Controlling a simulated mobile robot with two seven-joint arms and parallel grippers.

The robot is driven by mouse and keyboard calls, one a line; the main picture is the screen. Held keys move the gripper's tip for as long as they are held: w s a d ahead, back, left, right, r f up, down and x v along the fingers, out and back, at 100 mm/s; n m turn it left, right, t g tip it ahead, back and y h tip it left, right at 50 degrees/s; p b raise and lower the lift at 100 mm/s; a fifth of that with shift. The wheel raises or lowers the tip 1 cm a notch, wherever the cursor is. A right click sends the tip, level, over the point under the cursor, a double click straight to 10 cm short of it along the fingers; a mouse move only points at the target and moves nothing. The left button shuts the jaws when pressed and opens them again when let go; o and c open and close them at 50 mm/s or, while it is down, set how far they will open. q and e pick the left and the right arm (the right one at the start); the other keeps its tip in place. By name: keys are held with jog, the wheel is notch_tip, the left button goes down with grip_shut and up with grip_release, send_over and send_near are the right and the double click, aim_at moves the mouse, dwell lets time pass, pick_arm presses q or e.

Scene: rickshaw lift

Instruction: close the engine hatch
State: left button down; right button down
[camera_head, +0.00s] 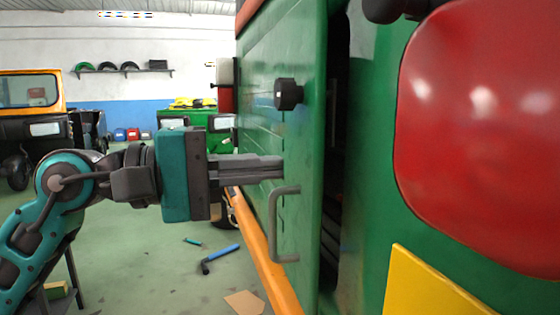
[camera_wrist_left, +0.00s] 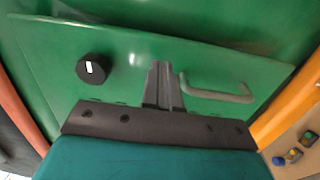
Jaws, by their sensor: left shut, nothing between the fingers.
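The engine hatch (camera_head: 301,130) is a green panel on the side of the green rickshaw. A dark gap shows along its right edge in the head view, so it stands partly open. It carries a black knob (camera_head: 288,94) and a grey bar handle (camera_head: 283,225). My left gripper (camera_head: 282,167) is shut and empty, its fingertips at the hatch face between knob and handle; I cannot tell if they touch. In the left wrist view the fingers (camera_wrist_left: 163,85) point at the hatch (camera_wrist_left: 215,62), with the knob (camera_wrist_left: 93,69) left and the handle (camera_wrist_left: 217,92) right. My right gripper is not in view.
A large red rounded part (camera_head: 485,130) and a yellow plate (camera_head: 432,285) sit on the rickshaw at the right. An orange rail (camera_head: 262,255) runs below the hatch. A blue tool (camera_head: 221,257) and cardboard (camera_head: 244,303) lie on the floor. An orange vehicle (camera_head: 30,105) stands far left.

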aim_at(306, 163)
pick_arm(q)
jog(key=shift+x, duration=1.35)
jog(key=x, duration=0.4)
jog(key=shift+s+r, duration=0.1)
jog(key=shift+r, duration=0.05)
